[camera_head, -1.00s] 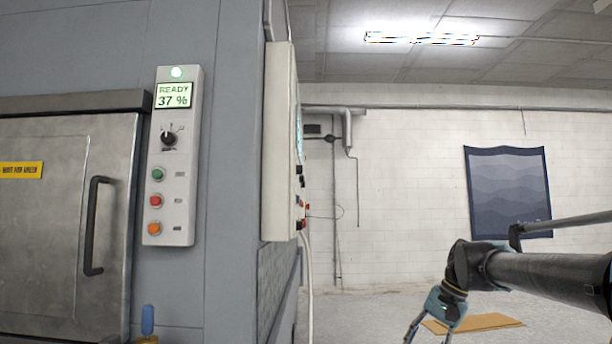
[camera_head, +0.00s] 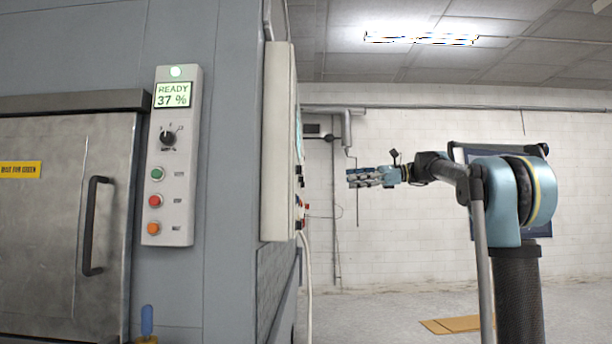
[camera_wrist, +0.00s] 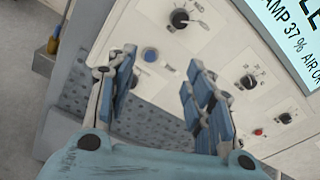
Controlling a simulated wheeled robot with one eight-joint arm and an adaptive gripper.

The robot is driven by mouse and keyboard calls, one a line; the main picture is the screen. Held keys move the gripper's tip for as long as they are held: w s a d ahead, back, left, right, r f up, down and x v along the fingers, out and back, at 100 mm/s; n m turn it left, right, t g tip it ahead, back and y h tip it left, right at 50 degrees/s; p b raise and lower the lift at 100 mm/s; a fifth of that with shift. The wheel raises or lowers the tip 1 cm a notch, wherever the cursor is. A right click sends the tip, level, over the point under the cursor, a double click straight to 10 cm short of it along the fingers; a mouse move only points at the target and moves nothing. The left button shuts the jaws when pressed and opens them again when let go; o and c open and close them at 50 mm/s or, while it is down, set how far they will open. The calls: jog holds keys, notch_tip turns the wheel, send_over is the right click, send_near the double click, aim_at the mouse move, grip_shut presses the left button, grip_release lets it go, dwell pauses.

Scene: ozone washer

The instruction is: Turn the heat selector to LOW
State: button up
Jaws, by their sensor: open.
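The side control panel (camera_head: 277,150) stands nearly edge-on in the head view, with dark knobs on its right face. In the wrist view its white face (camera_wrist: 215,58) carries a black knob (camera_wrist: 180,18) at the top, a second knob (camera_wrist: 247,82) at the right and a third (camera_wrist: 285,118) lower right. Their labels are too small to read, so I cannot tell which is the heat selector. My gripper (camera_head: 352,178) is open and empty, right of the panel and apart from it. Its spread fingers (camera_wrist: 160,56) also show in the wrist view, with a blue button (camera_wrist: 150,54) between them.
A front panel (camera_head: 183,215) has a READY 37 % display, another knob (camera_head: 168,138) and green, red and orange buttons. A steel door (camera_head: 60,220) is at left. A red button (camera_wrist: 258,131) is near the right finger. Open floor lies right of the machine.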

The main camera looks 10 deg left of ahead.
aim_at(299, 170)
jog(key=s+a+r+y, duration=0.1)
jog(key=s+a+r, duration=0.1)
jog(key=a, duration=1.5)
jog(key=shift+a+r+g, duration=0.25)
jog(key=shift+r+g, duration=0.15)
jog(key=shift+r, duration=0.15)
